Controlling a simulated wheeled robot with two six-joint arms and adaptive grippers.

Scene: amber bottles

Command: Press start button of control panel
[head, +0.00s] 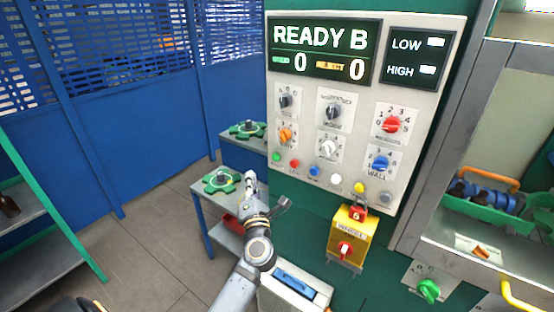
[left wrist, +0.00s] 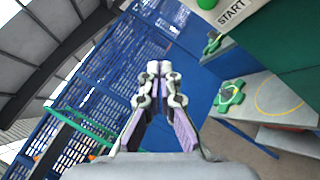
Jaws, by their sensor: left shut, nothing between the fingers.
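The control panel (head: 300,130) is a pale plate on a green cabinet, with a "READY B" display, several knobs and a row of small coloured buttons. The green start button (head: 277,157) is at the left end of that row. In the left wrist view the green button (left wrist: 207,4) is at the top edge, partly cut off, beside the label "START" (left wrist: 232,12). My left gripper (head: 251,176) is shut and empty, below and left of the button and apart from it in the picture. Its closed fingertips (left wrist: 158,68) show in the left wrist view. My right gripper is not in view.
A yellow switch box (head: 348,238) with a red knob juts out below the panel. Blue stands with green gear-shaped parts (head: 222,181) are behind the gripper. A grey case (head: 294,290) with a blue handle is below. A green bin (head: 487,212) is at the right.

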